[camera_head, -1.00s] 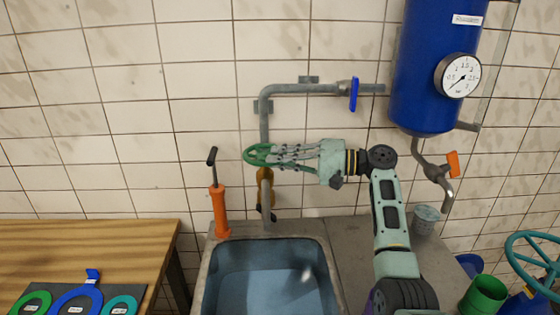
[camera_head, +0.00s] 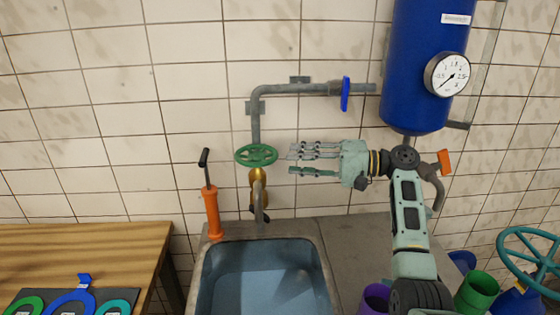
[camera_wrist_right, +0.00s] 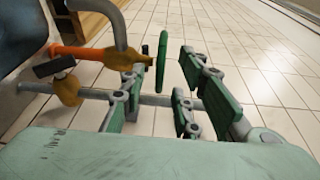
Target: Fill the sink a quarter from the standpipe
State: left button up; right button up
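The standpipe (camera_head: 256,122) rises on the tiled wall behind the sink (camera_head: 318,262). A green handwheel (camera_head: 257,155) sits on it above a brass valve body (camera_head: 258,177) and a grey spout (camera_head: 260,203). The sink's inside looks blue and smooth like water; I cannot tell the level. I cannot make out a stream from the spout. My right gripper (camera_head: 296,158) is open and empty, just right of the handwheel and apart from it. In the right wrist view, the handwheel (camera_wrist_right: 162,62) shows edge-on beyond the spread fingers. My left gripper is out of view.
An orange hand pump (camera_head: 212,212) stands at the sink's back left corner. A blue lever (camera_head: 345,94) is on the upper pipe. A blue tank (camera_head: 425,75) with a gauge (camera_head: 447,75) hangs at right. A wooden bench (camera_head: 80,245) is at left.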

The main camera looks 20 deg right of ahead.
jog(key=v, duration=0.5)
jog(key=shift+c, duration=0.5)
dwell(0.7)
